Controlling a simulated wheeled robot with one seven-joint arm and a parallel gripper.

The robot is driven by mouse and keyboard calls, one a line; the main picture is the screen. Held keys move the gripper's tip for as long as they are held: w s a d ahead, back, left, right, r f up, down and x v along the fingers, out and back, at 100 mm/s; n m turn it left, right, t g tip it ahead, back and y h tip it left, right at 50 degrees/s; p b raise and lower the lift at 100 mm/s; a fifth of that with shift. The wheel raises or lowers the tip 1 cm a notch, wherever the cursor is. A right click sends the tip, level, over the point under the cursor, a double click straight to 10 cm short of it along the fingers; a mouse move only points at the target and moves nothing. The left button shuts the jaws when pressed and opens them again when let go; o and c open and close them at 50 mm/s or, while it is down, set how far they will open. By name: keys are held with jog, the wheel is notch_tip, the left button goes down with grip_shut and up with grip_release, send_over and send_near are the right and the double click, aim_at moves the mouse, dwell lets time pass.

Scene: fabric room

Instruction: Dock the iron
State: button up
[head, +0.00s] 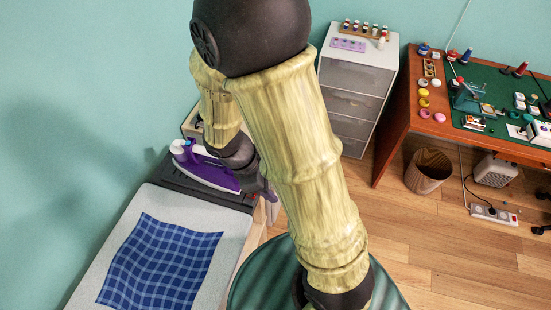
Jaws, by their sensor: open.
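The purple and white iron (208,171) is at the far end of the ironing board, on or just over a flat dark rest (187,188). I cannot tell whether it sits fully flat there. Its pale heel end is at the left and its purple tip points right, toward my arm. My gripper (258,186) is open, close beside the right end of the iron. My arm partly hides the gripper, so I cannot see whether its fingers touch the iron.
A blue checked cloth (160,262) lies on the grey ironing board (228,249). A grey drawer unit (352,105) stands behind, and a wooden desk (408,118) with small items is at the right. A waste bin (428,170) stands on the floor, which is otherwise mostly clear.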

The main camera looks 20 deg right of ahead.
notch_tip(320, 180, up, 7)
jog(key=w+d+m+t+y, duration=0.1)
jog(key=m+t+y, duration=0.3)
jog(key=m, duration=1)
jog(key=shift+w+d+y, duration=0.4)
jog(key=shift+d, duration=0.2)
dwell(0.5)
